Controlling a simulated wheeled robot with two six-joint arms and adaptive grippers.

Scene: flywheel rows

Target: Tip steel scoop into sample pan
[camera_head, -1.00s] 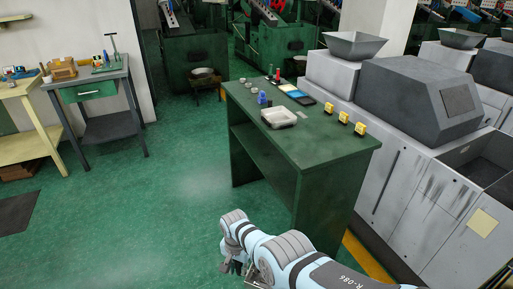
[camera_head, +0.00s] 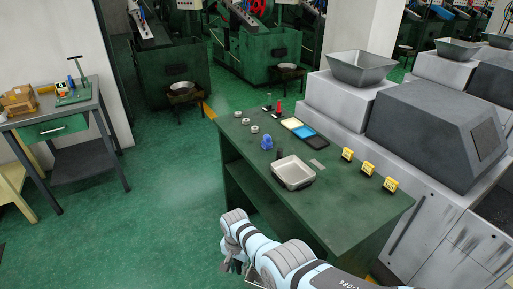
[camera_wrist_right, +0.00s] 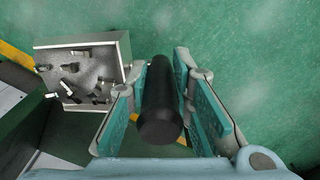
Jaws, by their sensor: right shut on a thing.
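My right gripper (camera_head: 231,264) is at the bottom of the head view, in front of the green table's near left side. In the right wrist view, my right gripper (camera_wrist_right: 161,110) is shut on a black round handle (camera_wrist_right: 162,105), which I take to be the steel scoop's. A grey open box-like tray (camera_wrist_right: 85,75) with several small metal pieces in it shows left of the handle; I cannot tell whether it is joined to the handle. A pale metal rectangular pan (camera_head: 293,173), likely the sample pan, sits on the table, apart from the gripper. My left gripper is not in view.
The green table (camera_head: 340,205) also holds a blue object (camera_head: 267,143), small round dishes, a blue-and-yellow tray and yellow number markers (camera_head: 368,169). Grey machines (camera_head: 430,110) stand along its right. A side bench (camera_head: 60,125) is at left. Green floor is clear left of the table.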

